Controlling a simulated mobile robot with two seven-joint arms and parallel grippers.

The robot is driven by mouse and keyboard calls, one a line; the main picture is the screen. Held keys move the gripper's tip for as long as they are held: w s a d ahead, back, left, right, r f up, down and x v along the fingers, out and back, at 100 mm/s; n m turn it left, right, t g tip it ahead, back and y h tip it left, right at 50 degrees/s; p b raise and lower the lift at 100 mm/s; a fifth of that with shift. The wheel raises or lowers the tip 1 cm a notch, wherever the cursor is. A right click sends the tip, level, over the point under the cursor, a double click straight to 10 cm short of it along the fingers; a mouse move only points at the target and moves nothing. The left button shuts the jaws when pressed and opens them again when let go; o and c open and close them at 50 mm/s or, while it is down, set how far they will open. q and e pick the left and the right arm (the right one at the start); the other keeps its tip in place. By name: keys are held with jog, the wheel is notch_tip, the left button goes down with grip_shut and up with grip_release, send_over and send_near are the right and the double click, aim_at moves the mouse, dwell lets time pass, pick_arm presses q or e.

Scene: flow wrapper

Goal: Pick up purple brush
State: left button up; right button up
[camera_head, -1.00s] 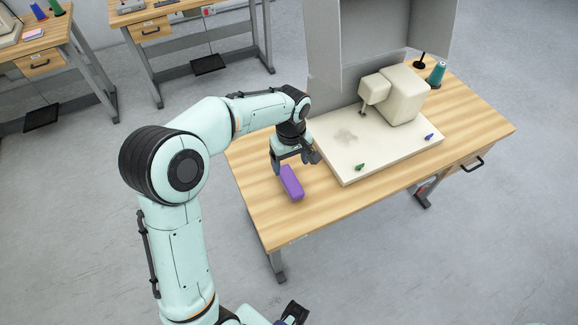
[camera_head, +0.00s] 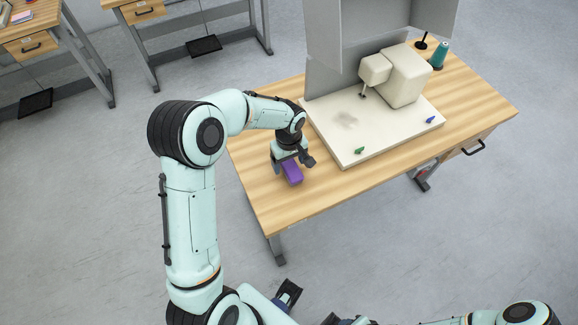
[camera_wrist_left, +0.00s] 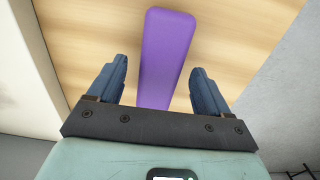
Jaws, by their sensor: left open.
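The purple brush (camera_head: 293,175) is a plain purple block lying on the left part of the wooden table. My left gripper (camera_head: 291,164) is over it, pointing down, and hides its far part in the head view. In the left wrist view the purple brush (camera_wrist_left: 167,50) runs lengthwise between the two dark blue fingers of the left gripper (camera_wrist_left: 160,66). The fingers are open, with a gap to the brush on each side. Part of my other arm shows at the bottom of the head view, cut off, and its jaw state is unclear.
Green and blue small pieces lie on the base. A teal spool (camera_head: 440,54) stands at the back. A grey panel (camera_head: 330,60) rises behind. The front left tabletop is clear.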

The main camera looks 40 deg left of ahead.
aim_at(289, 164)
pick_arm(q)
notch_tip(289, 164, down, 2)
jog(key=shift+f, duration=0.2)
jog(key=c, duration=1.1)
jog(key=shift+r, duration=0.1)
notch_tip(289, 164, up, 20)
jog(key=shift+p, duration=0.85)
